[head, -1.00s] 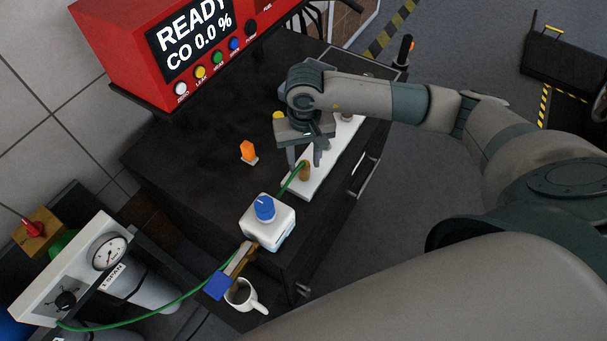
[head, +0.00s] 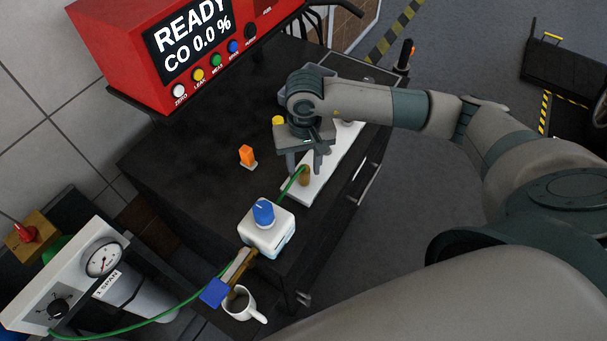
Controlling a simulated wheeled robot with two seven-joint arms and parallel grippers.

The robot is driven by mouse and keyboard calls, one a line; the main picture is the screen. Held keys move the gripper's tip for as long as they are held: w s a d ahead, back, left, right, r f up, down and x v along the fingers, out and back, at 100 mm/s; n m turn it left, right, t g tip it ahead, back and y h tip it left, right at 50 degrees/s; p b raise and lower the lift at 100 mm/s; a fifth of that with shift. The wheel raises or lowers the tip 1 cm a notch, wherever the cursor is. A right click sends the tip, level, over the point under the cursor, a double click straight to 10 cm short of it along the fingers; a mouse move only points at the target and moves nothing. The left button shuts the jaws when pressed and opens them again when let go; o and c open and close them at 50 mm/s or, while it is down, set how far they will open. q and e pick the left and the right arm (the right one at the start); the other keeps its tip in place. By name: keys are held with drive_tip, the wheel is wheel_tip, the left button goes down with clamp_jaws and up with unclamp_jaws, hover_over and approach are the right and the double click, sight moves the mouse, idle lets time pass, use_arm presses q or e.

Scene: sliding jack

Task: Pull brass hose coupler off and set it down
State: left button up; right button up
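The brass hose coupler (head: 304,176) stands on a white strip (head: 325,172) on the dark cabinet top, with the green hose (head: 291,182) running from it. My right gripper (head: 305,165) points down just above the coupler. Its two fingers are apart, with the coupler's top showing between or just below their tips; I cannot tell how far they reach around it. I see no finger closed on the brass. My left gripper is not in view.
A white box with a blue knob (head: 264,212) stands at the cabinet's near end, a white mug (head: 240,306) below it. An orange piece (head: 247,155) stands on the dark cabinet top (head: 190,165), otherwise largely clear in the middle. A red analyser (head: 120,50) and a gauge panel (head: 75,275) lie left.

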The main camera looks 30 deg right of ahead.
sight(304, 169)
drive_tip(key=shift+c, duration=0.3)
clamp_jaws()
drive_tip(key=shift+r+b, duration=0.35)
drive_tip(key=shift+r, duration=0.35)
idle(1.1)
drive_tip(key=shift+r, duration=1.4)
